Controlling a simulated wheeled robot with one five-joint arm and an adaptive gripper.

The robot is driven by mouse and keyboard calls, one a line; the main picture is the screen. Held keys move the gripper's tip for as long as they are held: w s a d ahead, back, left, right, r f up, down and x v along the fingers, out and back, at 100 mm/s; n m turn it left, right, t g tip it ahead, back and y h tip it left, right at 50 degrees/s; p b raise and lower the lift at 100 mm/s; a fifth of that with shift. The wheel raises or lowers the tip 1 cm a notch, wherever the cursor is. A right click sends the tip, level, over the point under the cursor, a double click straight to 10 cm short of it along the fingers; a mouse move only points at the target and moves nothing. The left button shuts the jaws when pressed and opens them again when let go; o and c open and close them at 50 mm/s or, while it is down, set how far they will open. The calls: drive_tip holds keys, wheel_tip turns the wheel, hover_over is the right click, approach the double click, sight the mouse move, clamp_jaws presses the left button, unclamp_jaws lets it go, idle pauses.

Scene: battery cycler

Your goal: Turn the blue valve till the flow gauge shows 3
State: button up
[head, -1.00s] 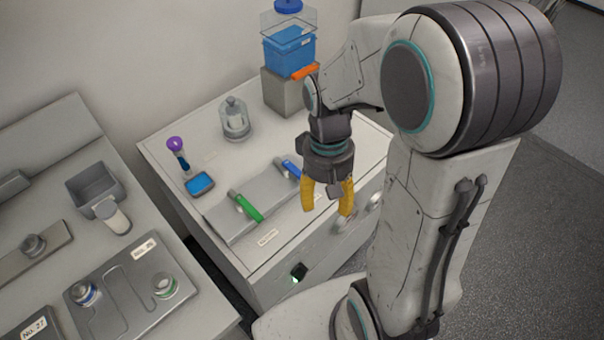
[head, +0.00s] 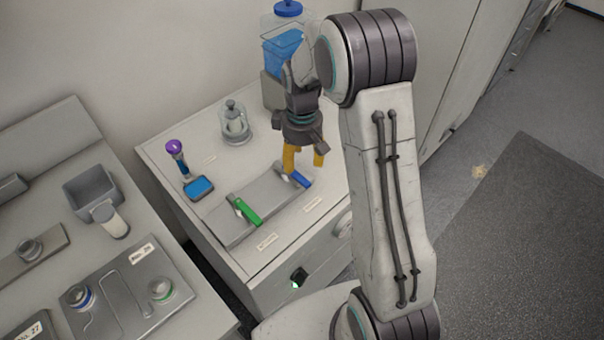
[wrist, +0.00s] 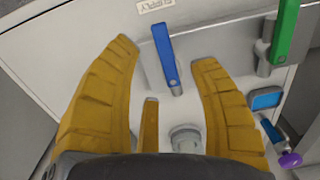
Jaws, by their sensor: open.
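The blue valve handle (head: 296,176) is mounted on a grey plate (head: 270,206) on the cabinet top, next to a green handle (head: 246,211). My gripper (head: 304,162) is open, with its yellow fingers just above and behind the blue handle in the head view. In the wrist view the blue handle (wrist: 164,52) shows between the fingertips (wrist: 165,54), with a gap on both sides. I cannot tell whether any finger touches it. A small blue screen (head: 199,187) lies left of the plate; no reading is legible, and I cannot tell whether it is the flow gauge.
A purple-topped probe (head: 174,148), a glass jar (head: 235,122) and a blue-lidded tank (head: 285,50) stand behind the plate. The green handle also shows at the wrist view's right (wrist: 284,30). A lower bench (head: 210,306) with fittings is on the left.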

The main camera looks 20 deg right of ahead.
sight(302, 176)
drive_tip(key=shift+f, duration=3.3)
clamp_jaws()
